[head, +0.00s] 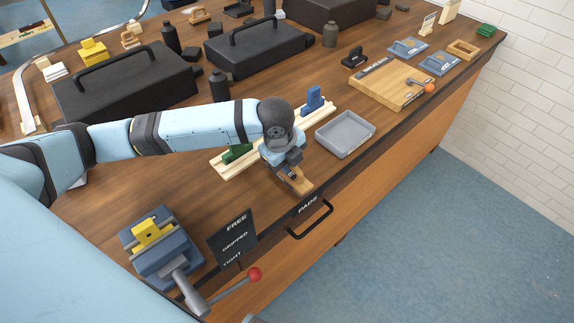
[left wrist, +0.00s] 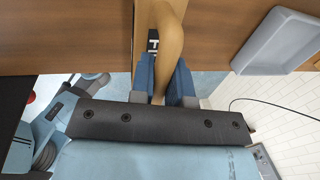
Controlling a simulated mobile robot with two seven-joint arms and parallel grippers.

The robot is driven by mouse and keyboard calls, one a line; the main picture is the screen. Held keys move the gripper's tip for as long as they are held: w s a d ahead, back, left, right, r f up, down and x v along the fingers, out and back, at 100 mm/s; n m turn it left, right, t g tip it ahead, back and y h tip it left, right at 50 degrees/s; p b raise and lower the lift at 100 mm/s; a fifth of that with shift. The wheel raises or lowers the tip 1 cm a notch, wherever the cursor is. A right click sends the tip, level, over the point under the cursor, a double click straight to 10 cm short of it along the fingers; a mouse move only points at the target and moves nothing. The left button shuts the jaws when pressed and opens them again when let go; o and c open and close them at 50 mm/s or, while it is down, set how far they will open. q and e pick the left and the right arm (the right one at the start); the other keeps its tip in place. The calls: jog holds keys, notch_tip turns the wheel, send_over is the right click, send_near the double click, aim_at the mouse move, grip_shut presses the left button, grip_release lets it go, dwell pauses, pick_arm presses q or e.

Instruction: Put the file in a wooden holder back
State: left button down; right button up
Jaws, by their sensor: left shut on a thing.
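The file in its wooden holder shows as a tan wooden piece (head: 301,184) at the bench's front edge, below my left gripper (head: 289,170). The metal of the file cannot be made out. A pale slotted rail (head: 228,171) lies behind the gripper, with a green block (head: 237,153) and a blue block (head: 314,98) on it. My arm hides the rail's middle. My right gripper is out of view.
A grey tray (head: 345,134) stands right of the gripper. A blue vise (head: 160,248) with a yellow block and a black sign (head: 232,238) are at the front left. Black cases (head: 125,85) stand behind. A wooden board (head: 391,82) lies farther right.

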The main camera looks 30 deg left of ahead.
aim_at(281, 175)
pick_arm(q)
jog(key=shift+f, duration=0.8)
jog(key=c, duration=1.1)
grip_release()
jog(key=shift+f, duration=0.1)
notch_tip(281, 175, up, 12)
jog(key=s, duration=0.2)
jog(key=shift+s+a, duration=0.15)
jog(key=shift+a, duration=0.25)
